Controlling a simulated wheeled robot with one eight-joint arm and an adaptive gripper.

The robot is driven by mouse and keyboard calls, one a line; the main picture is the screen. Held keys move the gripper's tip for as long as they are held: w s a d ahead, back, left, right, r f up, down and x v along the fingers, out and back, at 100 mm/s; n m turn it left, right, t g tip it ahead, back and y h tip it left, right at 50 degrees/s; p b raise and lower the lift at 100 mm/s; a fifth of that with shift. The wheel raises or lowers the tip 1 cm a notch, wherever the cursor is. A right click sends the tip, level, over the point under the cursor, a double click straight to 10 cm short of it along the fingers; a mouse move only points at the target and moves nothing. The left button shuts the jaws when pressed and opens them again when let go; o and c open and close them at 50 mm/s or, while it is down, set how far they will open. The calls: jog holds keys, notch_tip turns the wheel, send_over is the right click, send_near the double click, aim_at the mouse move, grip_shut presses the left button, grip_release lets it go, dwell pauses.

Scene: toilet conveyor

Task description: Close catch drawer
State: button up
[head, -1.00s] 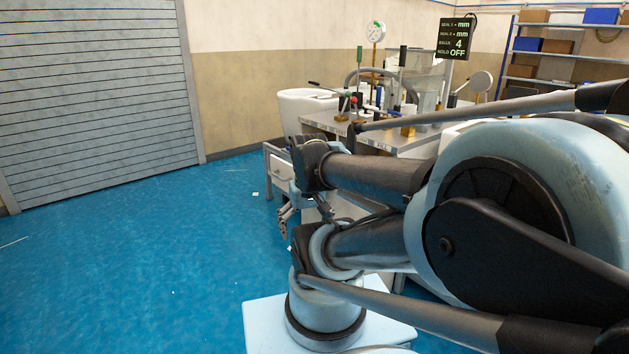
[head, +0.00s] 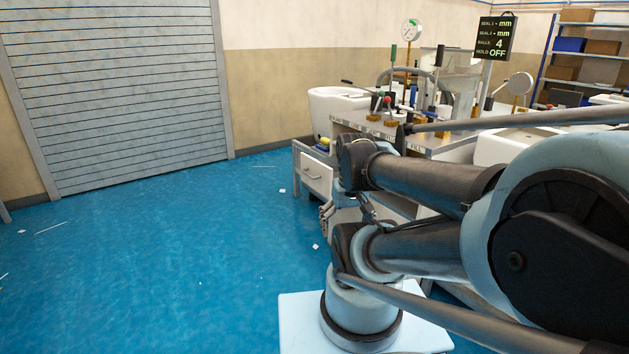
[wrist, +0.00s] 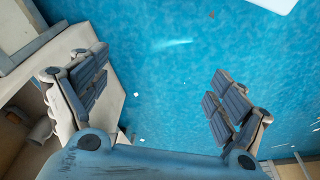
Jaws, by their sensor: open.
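The catch drawer appears to be the white front with a dark handle (head: 316,178), in the bench's left end in the head view. Whether it stands out from the bench is hard to tell. My gripper (head: 326,214) is just below and in front of that front, partly hidden by my arm. In the wrist view my gripper (wrist: 163,78) is open, its two padded fingers wide apart with only blue floor between them. A pale box-like part (wrist: 106,98) lies behind the left finger; I cannot tell if it is the drawer.
Blue floor (head: 170,260) with small white scraps is free on the left, up to a shutter (head: 115,90).

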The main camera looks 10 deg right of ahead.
jog(key=shift+s+d+r+n, duration=0.15)
jog(key=shift+r+n, duration=0.15)
jog(key=shift+r, duration=0.4)
jog(key=c, duration=0.9)
jog(key=w+r, duration=0.1)
jog(key=w+n, duration=0.1)
jog(key=w, duration=0.1)
jog(key=w+r+n+h, duration=0.1)
jog(key=shift+w+d+r, duration=0.2)
jog(key=shift+d+r, duration=0.15)
jog(key=shift+d, duration=0.05)
grip_shut()
jog(key=w+r+n+h, duration=0.4)
jog(key=w+n, duration=0.5)
jog(key=w, duration=1)
jog(key=w+a+f+n+t+h, duration=0.1)
jog(key=w+a+f+n, duration=0.2)
jog(key=w, duration=0.5)
jog(key=w+a+f+n+h, duration=0.1)
jog(key=w+a+f+n, duration=0.1)
jog(key=w+a+n, duration=0.45)
jog(key=w+a+f+n+t+h, duration=0.1)
jog(key=w+f+n, duration=0.1)
jog(key=w, duration=0.8)
send_near(326, 175)
jog(key=shift+x, duration=2)
